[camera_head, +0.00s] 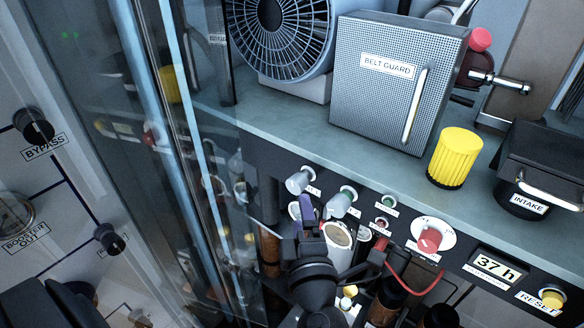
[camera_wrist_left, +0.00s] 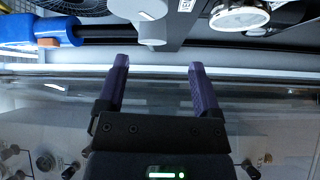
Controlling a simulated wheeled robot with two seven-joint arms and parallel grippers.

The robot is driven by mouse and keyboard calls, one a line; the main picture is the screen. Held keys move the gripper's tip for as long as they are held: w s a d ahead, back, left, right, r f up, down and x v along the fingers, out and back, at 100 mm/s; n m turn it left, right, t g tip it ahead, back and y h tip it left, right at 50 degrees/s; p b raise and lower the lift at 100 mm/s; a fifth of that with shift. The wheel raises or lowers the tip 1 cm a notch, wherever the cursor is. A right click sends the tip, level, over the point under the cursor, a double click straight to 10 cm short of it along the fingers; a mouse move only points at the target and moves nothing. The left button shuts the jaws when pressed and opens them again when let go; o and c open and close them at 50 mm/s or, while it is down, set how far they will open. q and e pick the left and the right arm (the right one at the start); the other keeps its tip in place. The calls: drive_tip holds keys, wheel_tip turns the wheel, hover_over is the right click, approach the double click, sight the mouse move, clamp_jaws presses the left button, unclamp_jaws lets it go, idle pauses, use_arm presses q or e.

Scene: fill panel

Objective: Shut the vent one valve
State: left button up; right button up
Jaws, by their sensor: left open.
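Two silver knobs (camera_head: 298,181) and (camera_head: 342,203) stick out from the dark front panel in the head view, each beside a small label too small to read. I cannot tell which one is the vent one valve. My left gripper (camera_head: 312,215) is just below and between these knobs, with its purple fingers pointing up at the panel. In the left wrist view the gripper (camera_wrist_left: 158,66) is open and nothing is between its fingers. A silver cylindrical knob (camera_wrist_left: 150,28) stands ahead of the fingertips, apart from them. My right gripper is not in view.
A red knob (camera_head: 429,240) and the 37 h display (camera_head: 495,266) are farther right. The belt guard (camera_head: 385,95), yellow cap (camera_head: 455,157) and intake box (camera_head: 540,165) stand on the ledge. A glass pane (camera_head: 150,130) is at left.

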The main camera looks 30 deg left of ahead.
sight(296, 190)
use_arm(q)
drive_tip(key=w, duration=0.1)
drive_tip(key=w+a+r, duration=0.1)
drive_tip(key=a+p, duration=0.1)
drive_tip(key=shift+w+a+r, duration=0.25)
drive_tip(key=shift+w, duration=0.15)
drive_tip(key=x, duration=0.3)
drive_tip(key=shift+w+a+f, duration=0.2)
drive_tip(key=shift+w+f, duration=0.05)
drive_tip(key=shift+s+d+r, duration=0.1)
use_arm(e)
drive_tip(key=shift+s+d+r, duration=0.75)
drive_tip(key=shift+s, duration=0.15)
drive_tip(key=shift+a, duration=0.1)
